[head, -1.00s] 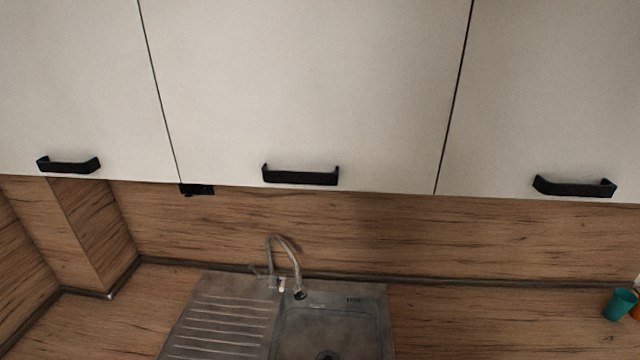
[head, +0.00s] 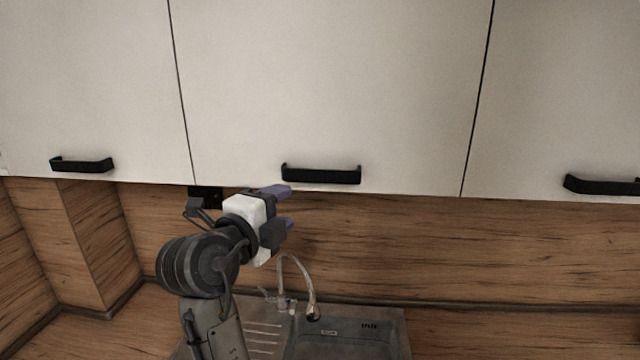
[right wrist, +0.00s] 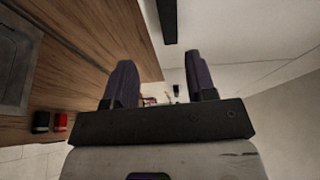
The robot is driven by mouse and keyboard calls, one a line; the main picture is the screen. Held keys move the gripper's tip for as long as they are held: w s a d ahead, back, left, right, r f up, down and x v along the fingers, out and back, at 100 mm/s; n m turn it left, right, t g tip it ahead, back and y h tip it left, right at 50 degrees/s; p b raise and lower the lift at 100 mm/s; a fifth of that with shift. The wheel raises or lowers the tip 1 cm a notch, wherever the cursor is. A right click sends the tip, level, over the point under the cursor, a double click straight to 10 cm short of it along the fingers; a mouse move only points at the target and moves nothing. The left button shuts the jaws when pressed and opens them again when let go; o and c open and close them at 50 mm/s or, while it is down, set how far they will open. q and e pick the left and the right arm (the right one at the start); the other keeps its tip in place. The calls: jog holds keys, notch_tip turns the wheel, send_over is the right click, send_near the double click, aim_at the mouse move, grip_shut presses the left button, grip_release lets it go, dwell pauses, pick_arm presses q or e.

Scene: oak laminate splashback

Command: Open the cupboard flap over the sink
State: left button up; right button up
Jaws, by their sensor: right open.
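The white cupboard flap (head: 330,90) over the sink is shut, with a black bar handle (head: 321,174) along its lower edge. My right gripper (head: 285,207) is open and empty, just below and to the left of that handle, apart from it in the head view. In the right wrist view the two fingers of my right gripper (right wrist: 161,85) stand apart with nothing between them. A dark bar, seemingly the handle (right wrist: 167,20), shows beyond and above them. The sink (head: 350,340) is below, partly hidden by my right arm. My left gripper is not in view.
Neighbouring cupboard doors with black handles stand left (head: 82,165) and right (head: 602,185), both shut. A curved tap (head: 298,280) rises at the sink below the gripper. The oak splashback (head: 430,245) lies behind, and a wood pillar (head: 95,240) stands at the left.

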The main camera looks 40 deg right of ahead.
aim_at(319, 177)
jog(key=p+x, duration=0.1)
jog(key=x, duration=0.3)
jog(key=r+p+x, duration=0.1)
jog(key=p+x, duration=0.1)
jog(key=x, duration=0.2)
jog(key=p+x, duration=0.1)
jog(key=x, duration=0.3)
jog(key=shift+r+p, duration=0.15)
jog(key=shift+p, duration=0.2)
jog(key=shift+w+d, duration=0.2)
jog(key=shift+d, duration=0.5)
jog(key=c, duration=0.7)
grip_shut()
